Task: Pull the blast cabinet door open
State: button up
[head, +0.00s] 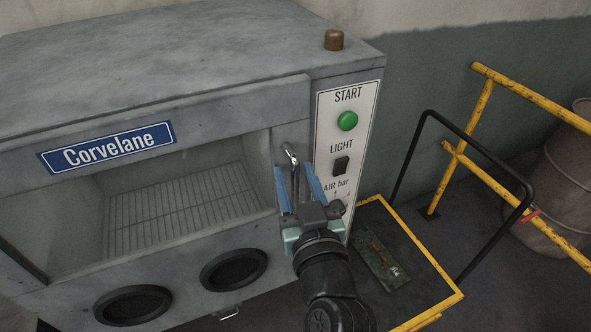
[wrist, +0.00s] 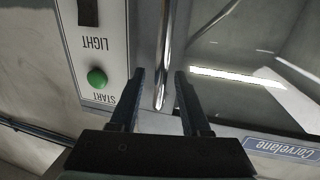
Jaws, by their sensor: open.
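The grey blast cabinet (head: 190,50) fills the left of the head view. Its front door (head: 250,104) has a large window and looks shut. A shiny metal bar handle (head: 290,152) stands upright at the door's right edge; its lower part is hidden by my gripper. My gripper (head: 295,168) is open in front of it, with blue fingers to either side. In the wrist view, which is upside down, the handle (wrist: 163,55) runs between the two open fingers of my gripper (wrist: 160,75). I see no finger touching it.
A control panel (head: 347,150) with a green START button (head: 347,121) and a LIGHT switch (head: 341,165) is just right of the handle. Glove ports (head: 234,270) are below the window. A yellow-edged platform (head: 440,270) with a black rail, yellow railing (head: 530,97) and drum (head: 560,185) stand right.

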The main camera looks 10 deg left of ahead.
grip_shut()
dwell(0.3)
dwell(1.2)
